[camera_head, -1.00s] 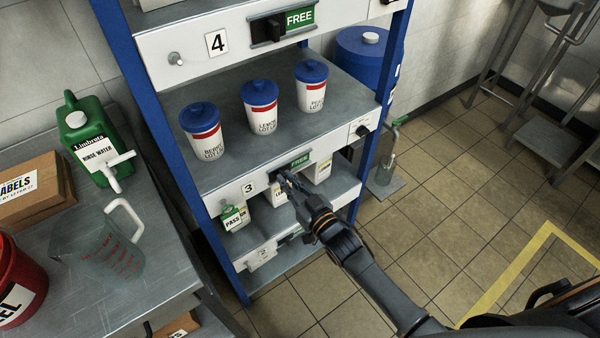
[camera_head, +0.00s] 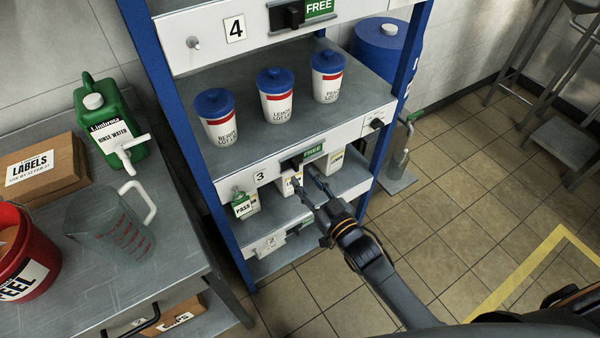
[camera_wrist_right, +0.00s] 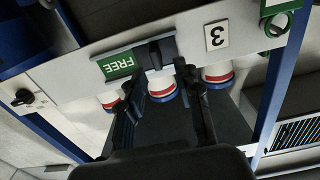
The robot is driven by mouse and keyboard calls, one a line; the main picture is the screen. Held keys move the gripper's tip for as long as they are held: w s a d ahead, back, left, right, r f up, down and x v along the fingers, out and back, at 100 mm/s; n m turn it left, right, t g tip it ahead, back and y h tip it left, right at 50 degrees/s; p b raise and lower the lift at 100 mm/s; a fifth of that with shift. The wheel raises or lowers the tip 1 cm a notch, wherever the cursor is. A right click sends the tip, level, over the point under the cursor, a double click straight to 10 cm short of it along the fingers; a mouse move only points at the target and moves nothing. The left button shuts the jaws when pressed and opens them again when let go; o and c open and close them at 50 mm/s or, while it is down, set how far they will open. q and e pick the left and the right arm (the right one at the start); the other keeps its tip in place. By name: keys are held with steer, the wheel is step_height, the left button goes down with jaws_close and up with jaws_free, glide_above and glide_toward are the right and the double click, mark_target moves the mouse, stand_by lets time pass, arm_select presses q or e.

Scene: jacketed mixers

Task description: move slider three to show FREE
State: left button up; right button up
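Slider three is a black block (camera_head: 291,165) in the white shelf rail, beside the number 3 plate (camera_head: 261,176). The green FREE sign (camera_head: 313,152) shows to the right of the block. In the right wrist view, upside down, the slider block (camera_wrist_right: 155,55) sits between the uncovered FREE sign (camera_wrist_right: 120,66) and the 3 plate (camera_wrist_right: 217,36). My right gripper (camera_head: 305,180) is just in front of and below the block. Its two fingers are spread apart with nothing between them, and it also shows in the wrist view (camera_wrist_right: 157,82). My left gripper is out of view.
Lidded cups (camera_head: 275,95) stand on the shelf above rail three. A knob (camera_head: 376,124) is at the rail's right end. A bench (camera_head: 110,270) with a jug (camera_head: 115,222) is at left; open floor is at right.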

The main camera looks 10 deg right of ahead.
steer(key=v, duration=0.8)
steer(key=shift+s, duration=0.1)
steer(key=s+d+f+g+h, duration=0.1)
steer(key=s+d+f+g, duration=0.15)
steer(key=f, duration=0.65)
steer(key=s+d+f+m+g+h, duration=0.1)
steer(key=s+f+g+h, duration=0.15)
steer(key=f, duration=0.65)
steer(key=s+d+f+g+h, duration=0.15)
steer(key=s+f, duration=0.25)
steer(key=f, duration=0.5)
steer(key=s+d+f+g, duration=0.2)
steer(key=s+f+g, duration=0.2)
steer(key=s+f, duration=0.5)
steer(key=s+d+f+g+h, duration=0.1)
steer(key=s+f+g, duration=0.4)
steer(key=s, duration=1.4)
step_height(320, 180, down, 4)
steer(key=shift+d+r+m, duration=0.1)
steer(key=shift+d+m, duration=0.2)
steer(key=shift+d, duration=0.1)
steer(key=shift+w+g, duration=0.1)
steer(key=shift+g, duration=0.15)
